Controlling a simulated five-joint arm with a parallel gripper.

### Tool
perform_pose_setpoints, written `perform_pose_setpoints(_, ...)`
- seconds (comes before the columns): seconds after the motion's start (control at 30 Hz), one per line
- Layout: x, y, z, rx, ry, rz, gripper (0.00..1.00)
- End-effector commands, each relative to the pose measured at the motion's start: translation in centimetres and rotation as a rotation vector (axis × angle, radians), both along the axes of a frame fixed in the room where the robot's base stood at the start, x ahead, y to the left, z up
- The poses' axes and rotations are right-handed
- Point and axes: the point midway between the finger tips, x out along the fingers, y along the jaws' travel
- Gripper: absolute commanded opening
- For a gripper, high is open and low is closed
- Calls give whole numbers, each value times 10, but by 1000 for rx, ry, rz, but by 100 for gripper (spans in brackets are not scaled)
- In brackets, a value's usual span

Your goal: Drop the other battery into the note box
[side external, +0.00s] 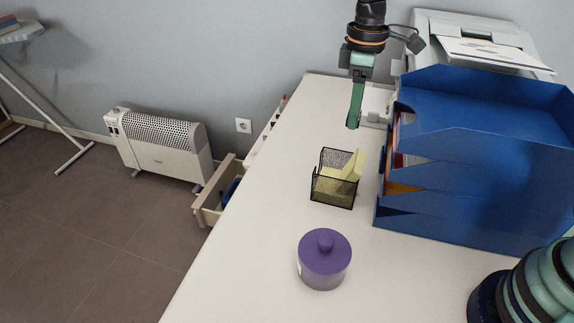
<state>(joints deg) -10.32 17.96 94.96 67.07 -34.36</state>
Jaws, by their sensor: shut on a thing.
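The note box (330,190) is a small black mesh box on the white desk, with yellow notes (352,168) standing tilted in it. My gripper (353,122) points down, above and behind the note box in the picture, apart from it. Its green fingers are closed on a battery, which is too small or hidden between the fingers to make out. No other battery can be made out in this view, and the box's floor is largely hidden by its mesh and the notes.
Blue stacked trays (470,150) stand close to the right of the note box. A purple lidded jar (325,262) stands in front. A printer (480,40) is at the back right. An open drawer (215,195) juts out left. The desk's front left is clear.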

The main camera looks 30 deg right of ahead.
Motion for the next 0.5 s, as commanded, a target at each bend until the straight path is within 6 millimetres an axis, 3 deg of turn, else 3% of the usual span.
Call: perform_pose_setpoints(0.5,0,0,-50,-1,1,0,2)
